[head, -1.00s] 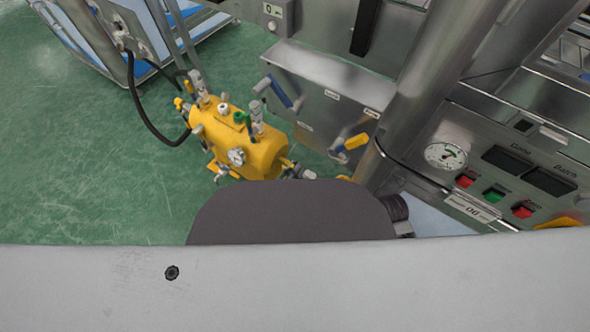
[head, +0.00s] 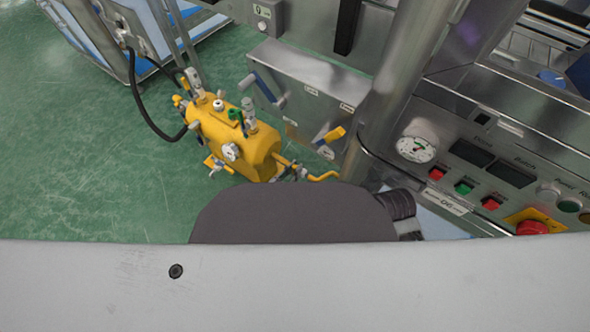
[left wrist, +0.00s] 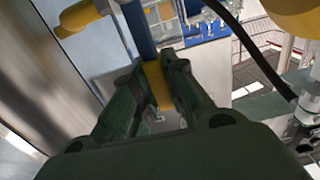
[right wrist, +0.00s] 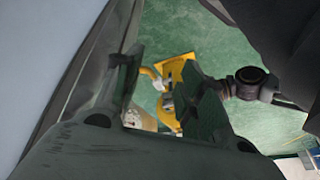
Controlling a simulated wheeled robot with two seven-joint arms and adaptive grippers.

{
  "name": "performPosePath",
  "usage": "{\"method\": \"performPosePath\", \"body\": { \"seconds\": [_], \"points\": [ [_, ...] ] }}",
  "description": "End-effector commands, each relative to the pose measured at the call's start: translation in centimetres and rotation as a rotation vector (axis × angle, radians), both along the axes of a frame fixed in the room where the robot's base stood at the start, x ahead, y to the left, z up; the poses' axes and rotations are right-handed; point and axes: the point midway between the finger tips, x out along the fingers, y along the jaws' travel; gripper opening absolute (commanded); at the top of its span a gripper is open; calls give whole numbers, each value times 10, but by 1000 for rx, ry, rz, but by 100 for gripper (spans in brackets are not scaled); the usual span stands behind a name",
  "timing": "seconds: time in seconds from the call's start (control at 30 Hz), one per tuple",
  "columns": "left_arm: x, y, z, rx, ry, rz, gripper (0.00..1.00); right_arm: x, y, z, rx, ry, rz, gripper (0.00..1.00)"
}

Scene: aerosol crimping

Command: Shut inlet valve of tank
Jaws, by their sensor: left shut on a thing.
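The yellow tank (head: 235,140) stands on the green floor in the head view, with several small valves, a gauge and a green fitting on top. A curved yellow piece (head: 322,177) shows at its near right end. In the left wrist view my left gripper (left wrist: 158,82) is shut on a yellow handle (left wrist: 156,88), with a blue bar (left wrist: 139,28) just beyond it. I cannot tell which valve this handle belongs to. My right gripper (right wrist: 163,75) is open, with nothing between its fingers; the yellow tank (right wrist: 176,72) shows farther off beyond them. My body hides the grippers in the head view.
A steel panel right of the tank carries a blue-handled lever (head: 264,88) and a yellow-handled lever (head: 332,134). A control console (head: 480,185) with a dial and buttons stands at the right. A black hose (head: 138,105) hangs left of the tank. Green floor at the left is clear.

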Motion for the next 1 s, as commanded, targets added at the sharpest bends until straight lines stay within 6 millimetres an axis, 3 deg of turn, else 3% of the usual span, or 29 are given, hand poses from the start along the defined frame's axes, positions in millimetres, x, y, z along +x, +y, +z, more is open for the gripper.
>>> {"method": "performPosePath", "body": {
  "seconds": [0.23, 0.27, 0.4, 1.0],
  "points": [
    [-2, 0, -3, 10, -2, -4, 0, 0, 0, 0, 0, -1, 0, 40],
    [-2, 0, -3, 10, -1, -4, 18, 0, 0, 0, 0, -1, 0, 40],
    [-2, -1, -2, 7, -2, -4, 36, 0, 0, 1, 0, -2, 0, 40],
    [-9, 5, -1, 3, -1, -2, 37, 1, 1, 2, 2, -4, 1, 40]
  ]
}}
